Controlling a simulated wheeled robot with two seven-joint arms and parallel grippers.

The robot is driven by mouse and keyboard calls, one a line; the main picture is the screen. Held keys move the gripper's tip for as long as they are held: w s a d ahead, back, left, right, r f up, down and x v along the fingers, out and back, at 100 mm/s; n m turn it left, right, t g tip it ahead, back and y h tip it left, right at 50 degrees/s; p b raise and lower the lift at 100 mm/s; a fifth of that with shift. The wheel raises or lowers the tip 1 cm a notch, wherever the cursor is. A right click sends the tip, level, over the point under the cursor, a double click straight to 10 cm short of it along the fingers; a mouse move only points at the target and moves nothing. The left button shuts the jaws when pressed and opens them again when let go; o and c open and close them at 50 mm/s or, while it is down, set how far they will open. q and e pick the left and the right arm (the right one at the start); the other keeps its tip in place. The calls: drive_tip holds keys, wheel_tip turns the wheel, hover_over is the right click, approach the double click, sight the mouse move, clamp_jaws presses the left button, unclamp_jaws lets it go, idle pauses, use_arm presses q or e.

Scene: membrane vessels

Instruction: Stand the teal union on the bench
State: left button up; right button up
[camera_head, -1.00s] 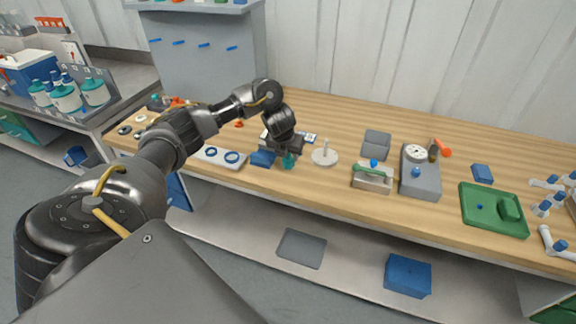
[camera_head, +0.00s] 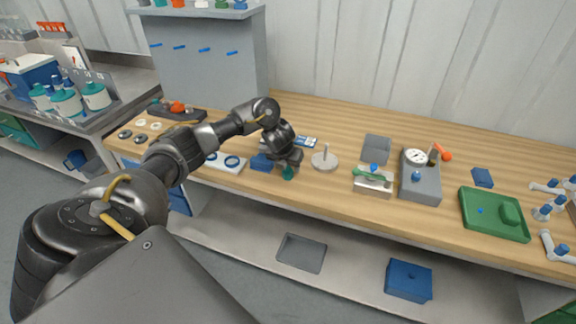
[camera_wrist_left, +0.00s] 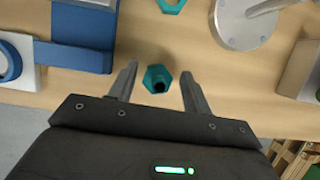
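The teal union (camera_wrist_left: 157,79) shows in the left wrist view as a hexagonal piece with a dark round opening. It appears to stand on the wooden bench near its front edge, its opening towards the camera. My left gripper (camera_wrist_left: 158,86) is open, one finger on each side of the union with a visible gap on both sides. In the head view the union (camera_head: 288,173) shows small and partly covered just below the left gripper (camera_head: 287,167). My right gripper is in neither view.
A blue block (camera_head: 262,162) and a white tray with blue rings (camera_head: 226,163) lie to the left. A round white stand (camera_head: 324,161) is close on the right. A teal hex ring (camera_wrist_left: 172,5) lies behind the union. The bench's front edge is close.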

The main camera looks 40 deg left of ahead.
use_arm(q)
drive_tip(key=shift+o, duration=0.5)
drive_tip(key=shift+r, duration=0.15)
drive_tip(key=shift+r, duration=0.2)
drive_tip(key=p+v, duration=0.4)
drive_tip(key=v, duration=0.7)
drive_tip(key=shift+s+r, duration=0.25)
